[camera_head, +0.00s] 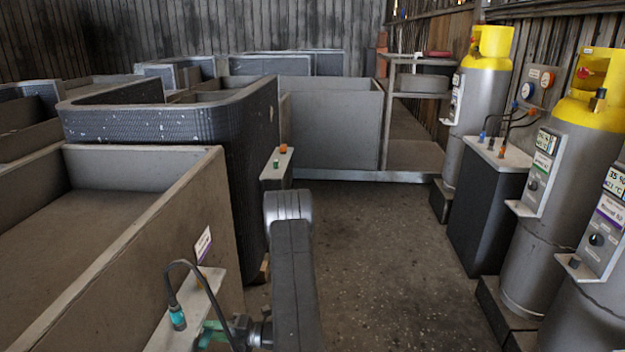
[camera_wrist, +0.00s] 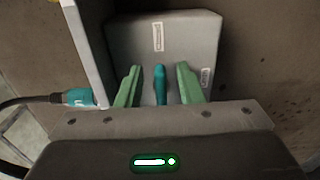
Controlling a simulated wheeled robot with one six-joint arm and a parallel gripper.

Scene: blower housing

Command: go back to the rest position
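My gripper (camera_wrist: 160,75) shows in the wrist view with its two green fingers spread apart. A teal upright piece (camera_wrist: 160,86) stands between the fingers, with a visible gap on either side. Behind it is a grey box (camera_wrist: 190,35) with small pale labels. In the head view, my gripper (camera_head: 212,334) is at the bottom, low beside the near bin's ledge, and mostly cut off or hidden by my arm. A teal cable connector (camera_head: 178,317) with a black cable is just left of it; it also shows in the wrist view (camera_wrist: 78,97).
A large grey bin (camera_head: 110,240) fills the left, close to my arm. A dark rounded housing (camera_head: 190,120) and a control post (camera_head: 277,165) stand ahead. Gas cylinders (camera_head: 570,170) and a dark cabinet (camera_head: 487,205) line the right. The floor (camera_head: 390,250) between is clear.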

